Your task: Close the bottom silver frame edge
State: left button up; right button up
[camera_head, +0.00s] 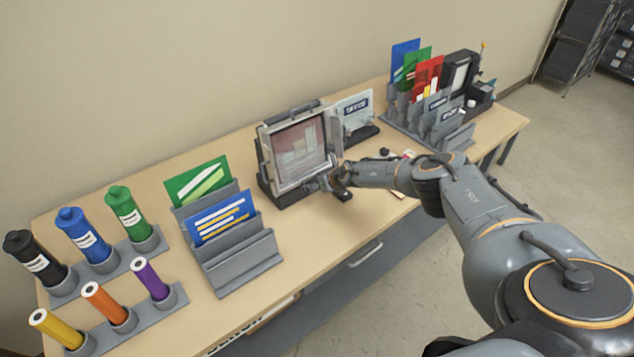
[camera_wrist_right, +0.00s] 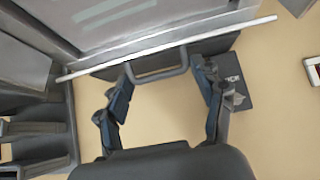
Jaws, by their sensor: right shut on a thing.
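The silver frame (camera_head: 262,150) stands upright on a dark base on the table, with a sheet behind its clear panel. Its bottom silver edge (camera_wrist_right: 110,62) shows in the right wrist view as a long bar slanting across the top, with a grey U-shaped handle (camera_wrist_right: 158,77) on it. My right gripper (camera_head: 338,182) is at the lower right of the frame. In the wrist view its fingers (camera_wrist_right: 165,82) are on either side of the handle, shut on it. Whether the edge is fully seated is hidden from the head. My left gripper is in neither view.
A grey rack (camera_head: 240,262) with green and blue cards stands left of the frame. Coloured tubes in holders (camera_head: 130,268) fill the table's left end. A card organizer (camera_head: 440,140) stands at the right end. The tabletop (camera_head: 300,245) in front of the frame is mostly clear.

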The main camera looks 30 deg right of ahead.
jog(key=g+b, duration=0.1)
jog(key=b, duration=0.2)
jog(key=w+r+g+b, duration=0.1)
jog(key=g+b, duration=0.1)
jog(key=b, duration=0.1)
jog(key=g+b, duration=0.1)
jog(key=b, duration=0.2)
jog(key=shift+w+d+r+g, duration=0.15)
jog(key=shift+w+r+g, duration=0.2)
jog(key=shift+g, duration=0.05)
jog(key=b, duration=0.2)
jog(key=shift+w+r+g+b, duration=0.1)
jog(key=shift+r+g+b, duration=0.2)
jog(key=shift+g+b, duration=0.1)
jog(key=o, duration=0.9)
jog(key=shift+f, duration=0.1)
